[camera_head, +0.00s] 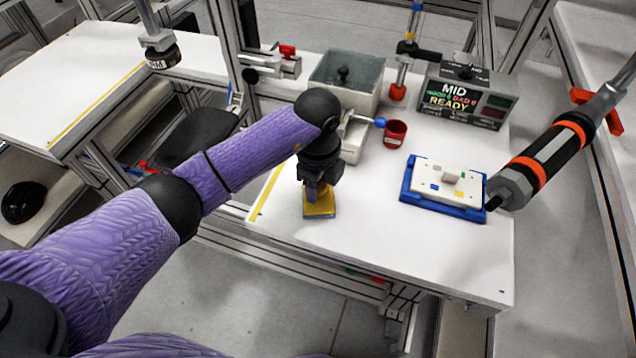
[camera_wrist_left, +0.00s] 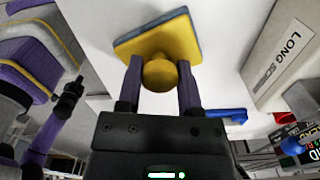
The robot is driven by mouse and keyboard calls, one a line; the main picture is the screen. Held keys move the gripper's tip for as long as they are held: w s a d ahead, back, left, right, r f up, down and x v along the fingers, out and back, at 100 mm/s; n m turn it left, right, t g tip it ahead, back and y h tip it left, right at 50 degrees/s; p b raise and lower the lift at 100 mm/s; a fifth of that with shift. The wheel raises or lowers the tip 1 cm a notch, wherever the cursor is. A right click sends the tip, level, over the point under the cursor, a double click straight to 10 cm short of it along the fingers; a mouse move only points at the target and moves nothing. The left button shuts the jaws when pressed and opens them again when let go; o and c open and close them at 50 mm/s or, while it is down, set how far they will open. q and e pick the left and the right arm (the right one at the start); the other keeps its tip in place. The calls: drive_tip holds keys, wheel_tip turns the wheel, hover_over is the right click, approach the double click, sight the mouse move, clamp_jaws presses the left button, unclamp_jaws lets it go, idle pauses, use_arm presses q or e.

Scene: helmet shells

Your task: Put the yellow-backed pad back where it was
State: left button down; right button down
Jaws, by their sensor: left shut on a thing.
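The yellow-backed pad (camera_head: 320,209) is a flat square with a yellow back, near the front left of the white table. In the left wrist view the pad (camera_wrist_left: 162,42) shows its yellow back, a blue-grey layer beneath, and a round yellow knob. My left gripper (camera_head: 318,190) is above the pad, pointing down. In the left wrist view its fingers (camera_wrist_left: 158,80) are shut on the knob, one on each side. The pad's underside is hidden, so I cannot tell whether it touches the table. My right gripper is not in view.
A blue tray (camera_head: 408,198) holding a white plate (camera_head: 432,183) lies to the right. A red cup (camera_head: 395,134), a grey bin (camera_head: 363,101) and a display box (camera_head: 494,101) stand behind. An orange-banded black tool (camera_head: 545,158) hangs at the right. White table between pad and tray is clear.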

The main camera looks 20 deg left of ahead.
use_arm(q)
drive_tip(key=shift+c, duration=2.1)
unclamp_jaws()
drive_tip(key=shift+o, duration=0.8)
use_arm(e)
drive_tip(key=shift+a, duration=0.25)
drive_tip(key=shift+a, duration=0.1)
use_arm(q)
wheel_tip(320, 180, up, 12)
drive_tip(key=p, duration=0.4)
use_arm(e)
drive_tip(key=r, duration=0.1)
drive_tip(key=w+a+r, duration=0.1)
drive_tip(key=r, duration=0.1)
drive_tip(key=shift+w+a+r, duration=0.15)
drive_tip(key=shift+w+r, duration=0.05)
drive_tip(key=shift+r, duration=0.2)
